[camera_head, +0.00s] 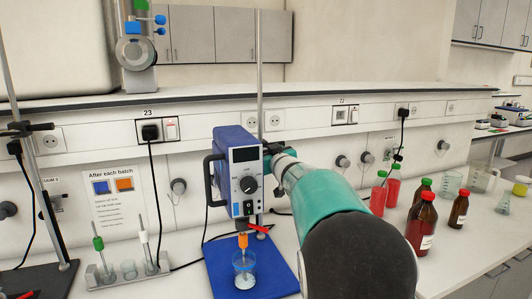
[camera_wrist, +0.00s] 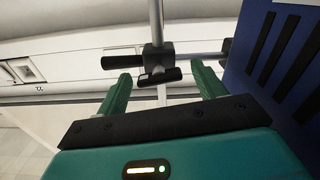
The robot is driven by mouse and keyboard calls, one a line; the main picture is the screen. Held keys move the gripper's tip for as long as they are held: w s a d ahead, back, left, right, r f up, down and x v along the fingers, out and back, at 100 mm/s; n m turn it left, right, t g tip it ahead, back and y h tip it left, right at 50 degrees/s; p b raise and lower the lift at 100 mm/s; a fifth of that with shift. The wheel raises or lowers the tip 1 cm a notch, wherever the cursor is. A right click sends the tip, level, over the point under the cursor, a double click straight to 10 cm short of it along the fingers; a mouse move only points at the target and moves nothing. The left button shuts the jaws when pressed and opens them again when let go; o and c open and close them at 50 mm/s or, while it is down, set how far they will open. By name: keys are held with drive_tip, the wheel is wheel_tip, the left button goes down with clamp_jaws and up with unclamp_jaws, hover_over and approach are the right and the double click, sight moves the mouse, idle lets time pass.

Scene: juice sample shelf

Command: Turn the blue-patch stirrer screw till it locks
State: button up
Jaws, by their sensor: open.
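The blue stirrer (camera_head: 238,172) with a black dial stands on a blue base plate (camera_head: 222,279) in the head view. A small blue patch (camera_head: 236,209) shows low on its front. In the wrist view a black clamp (camera_wrist: 157,54) sits on a grey upright rod (camera_wrist: 155,18). A short dark bar-shaped screw head (camera_wrist: 160,77) faces me, slightly tilted. My gripper (camera_wrist: 161,71) is open, its green fingers to the left and right of the screw head, apart from it. In the head view my arm reaches behind the stirrer's right side, and the screw is hidden there.
The stirrer's blue housing (camera_wrist: 285,62) stands close to my right finger in the wrist view. A beaker (camera_head: 244,270) sits under the stirrer. A rack of stirring rods (camera_head: 128,274) stands left.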

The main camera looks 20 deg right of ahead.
drive_tip(key=shift+w, duration=0.45)
drive_tip(key=c, duration=1)
drive_tip(key=shift+o, duration=0.2)
drive_tip(key=shift+m, duration=1)
drive_tip(key=o, duration=1)
drive_tip(key=shift+c, duration=0.2)
drive_tip(key=shift+s, duration=0.1)
